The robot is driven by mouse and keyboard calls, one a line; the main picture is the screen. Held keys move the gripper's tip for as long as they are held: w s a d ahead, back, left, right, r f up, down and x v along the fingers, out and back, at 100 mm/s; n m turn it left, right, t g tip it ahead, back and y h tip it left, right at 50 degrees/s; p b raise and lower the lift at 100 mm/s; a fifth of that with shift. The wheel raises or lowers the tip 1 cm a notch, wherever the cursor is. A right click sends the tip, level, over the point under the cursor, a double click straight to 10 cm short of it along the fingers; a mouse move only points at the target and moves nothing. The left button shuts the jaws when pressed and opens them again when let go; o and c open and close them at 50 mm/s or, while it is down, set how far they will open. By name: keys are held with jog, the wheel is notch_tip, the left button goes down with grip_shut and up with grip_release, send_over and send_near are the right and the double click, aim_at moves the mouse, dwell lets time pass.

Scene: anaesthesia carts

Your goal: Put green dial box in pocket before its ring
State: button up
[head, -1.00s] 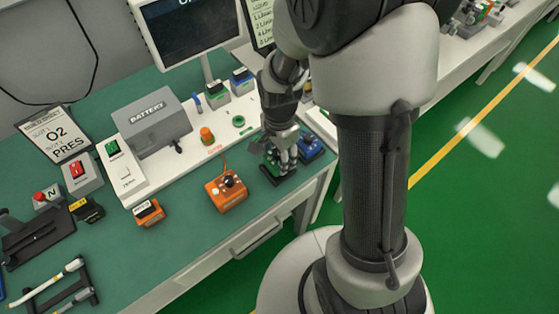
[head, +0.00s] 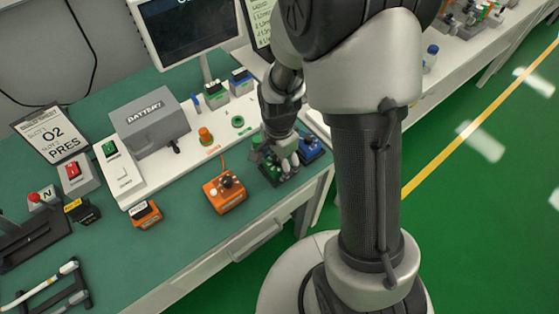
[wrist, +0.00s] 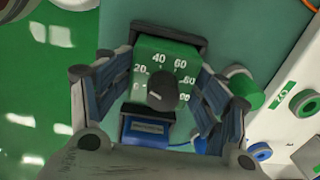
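The green dial box (wrist: 160,60) has a dark knob and a white number scale on its face. It stands at the table's right front corner, and in the head view (head: 269,169) my gripper partly hides it. My gripper (wrist: 165,85) is above it with one finger on each side. The fingers look spread, close to the box's sides; firm contact cannot be made out. A green ring (head: 238,121) lies on the white panel, and a green ring also shows at the wrist view's right (wrist: 305,103). I cannot make out an empty pocket.
A blue box (head: 310,147) stands close behind the green one and shows in the wrist view (wrist: 148,130). An orange dial box (head: 226,194) stands to the left. A blue ring (wrist: 258,152) and green knob (wrist: 240,88) are nearby.

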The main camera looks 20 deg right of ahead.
jog(key=shift+o, duration=1.3)
jog(key=shift+s+f, duration=0.1)
jog(key=shift+f, duration=0.25)
jog(key=shift+r, duration=0.3)
notch_tip(320, 180, up, 13)
jog(key=p, duration=0.5)
jog(key=shift+f, duration=0.1)
jog(key=s+r+n+t, duration=0.1)
jog(key=s+r+n, duration=0.3)
jog(key=s+r, duration=0.1)
jog(key=s+r+n+t, duration=0.2)
jog(key=s+r+n, duration=0.3)
jog(key=r, duration=0.1)
jog(key=s+r+n+t, duration=0.1)
jog(key=s+r+n, duration=0.4)
jog(key=r, duration=0.1)
jog(key=shift+a, duration=0.25)
jog(key=shift+r, duration=0.1)
